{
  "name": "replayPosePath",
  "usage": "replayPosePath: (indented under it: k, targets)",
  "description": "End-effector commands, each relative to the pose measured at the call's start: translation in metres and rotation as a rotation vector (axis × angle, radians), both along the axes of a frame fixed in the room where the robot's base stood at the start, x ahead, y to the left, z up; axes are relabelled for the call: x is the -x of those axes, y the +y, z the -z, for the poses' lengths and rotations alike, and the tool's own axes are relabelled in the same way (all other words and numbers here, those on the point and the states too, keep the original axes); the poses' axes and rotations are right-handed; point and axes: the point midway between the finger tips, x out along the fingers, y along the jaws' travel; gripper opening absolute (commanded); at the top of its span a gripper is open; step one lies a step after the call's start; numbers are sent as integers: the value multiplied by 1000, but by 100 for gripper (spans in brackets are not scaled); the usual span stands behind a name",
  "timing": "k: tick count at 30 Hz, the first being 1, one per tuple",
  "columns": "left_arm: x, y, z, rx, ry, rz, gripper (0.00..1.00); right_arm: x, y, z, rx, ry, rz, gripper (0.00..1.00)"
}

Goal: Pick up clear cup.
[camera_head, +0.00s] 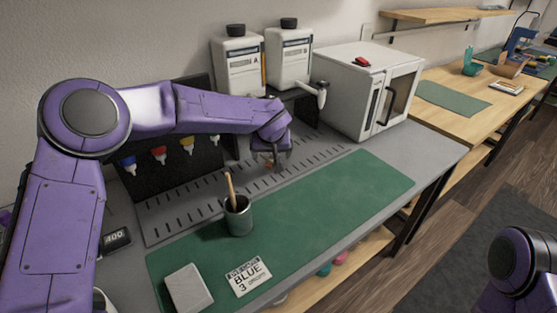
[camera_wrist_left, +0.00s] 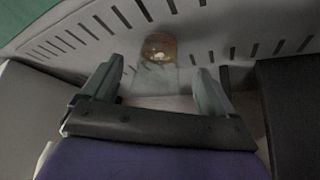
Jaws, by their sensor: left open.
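The clear cup (camera_wrist_left: 159,48) shows in the left wrist view as a see-through vessel with an amber content, on the grey slotted surface. Its clear wall is faint and hard to trace. My left gripper (camera_wrist_left: 157,78) is open, with one finger to each side of the cup's line; I see no finger touching it. In the head view my left gripper (camera_head: 271,161) points down over the slotted strip, in front of the white dispensers, and largely hides the cup there. My right gripper is out of view; only part of my right arm shows at lower right.
Two white bottle dispensers (camera_head: 238,62) stand close behind the gripper. A white oven-like box (camera_head: 345,85) is to the right. A dark cup with a brush (camera_head: 238,217), a card (camera_head: 248,277) and a pale block (camera_head: 188,288) sit on the green mat (camera_head: 345,190), whose right half is clear.

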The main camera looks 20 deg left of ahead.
Motion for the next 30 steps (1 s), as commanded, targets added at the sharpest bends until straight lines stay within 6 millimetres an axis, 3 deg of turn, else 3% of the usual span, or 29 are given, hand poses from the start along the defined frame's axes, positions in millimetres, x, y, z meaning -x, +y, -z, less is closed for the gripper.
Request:
replayPosePath:
  k: [4,12,17,30]
  targets:
    - [-11,2,21,-1,1,0,88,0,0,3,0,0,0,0]
    - [-13,4,24,1,1,-3,84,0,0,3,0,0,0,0]
    - [-13,4,24,1,1,-3,32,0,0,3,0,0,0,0]
    - [-12,5,21,1,1,-4,32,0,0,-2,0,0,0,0]
